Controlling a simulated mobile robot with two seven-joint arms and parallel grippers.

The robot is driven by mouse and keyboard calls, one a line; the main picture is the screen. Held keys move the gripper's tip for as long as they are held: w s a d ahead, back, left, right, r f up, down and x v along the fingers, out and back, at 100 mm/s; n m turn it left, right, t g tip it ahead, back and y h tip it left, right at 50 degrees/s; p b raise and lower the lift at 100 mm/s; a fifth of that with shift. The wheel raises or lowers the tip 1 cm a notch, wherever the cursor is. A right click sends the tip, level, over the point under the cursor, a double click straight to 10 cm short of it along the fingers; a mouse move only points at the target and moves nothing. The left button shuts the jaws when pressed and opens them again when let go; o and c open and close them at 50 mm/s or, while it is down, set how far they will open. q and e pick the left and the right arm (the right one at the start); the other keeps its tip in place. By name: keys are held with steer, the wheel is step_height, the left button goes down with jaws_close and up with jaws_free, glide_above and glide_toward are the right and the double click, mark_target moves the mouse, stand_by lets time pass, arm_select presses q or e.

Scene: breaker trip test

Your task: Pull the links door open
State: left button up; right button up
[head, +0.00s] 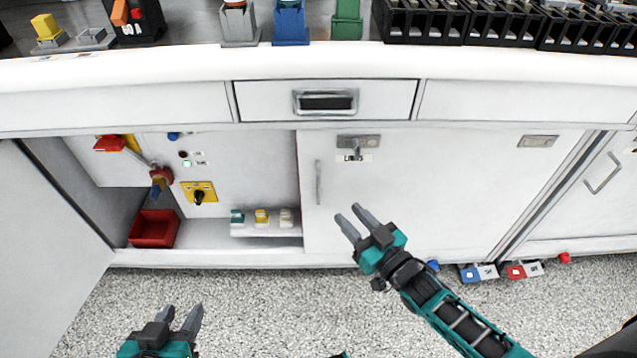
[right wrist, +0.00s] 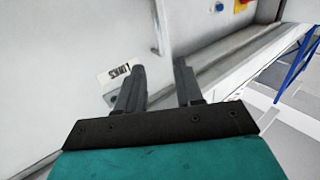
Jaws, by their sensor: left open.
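The links door (head: 430,195) is the wide white cabinet door in the middle, and it looks shut. Its upright handle (head: 318,183) is near its left edge, and the handle's end shows in the right wrist view (right wrist: 158,28). A latch (head: 358,142) sits at its top. In the right wrist view a LINKS label (right wrist: 120,74) is on the door, upside down. My right gripper (head: 350,214) is open and empty, in front of the door, low and right of the handle, apart from it. My left gripper (head: 183,310) is open and empty over the floor at lower left.
An open bay left of the door holds a red bin (head: 154,229), a yellow switch plate (head: 199,192) and small blocks (head: 262,217). Another open door (head: 45,235) stands at far left. A drawer (head: 326,101) is above.

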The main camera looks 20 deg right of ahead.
mark_target(323, 187)
steer(key=b+x, duration=0.2)
steer(key=x, duration=0.9)
steer(key=shift+c, duration=0.4)
steer(key=c, duration=0.6)
steer(key=shift+d, duration=0.1)
stand_by(0.4)
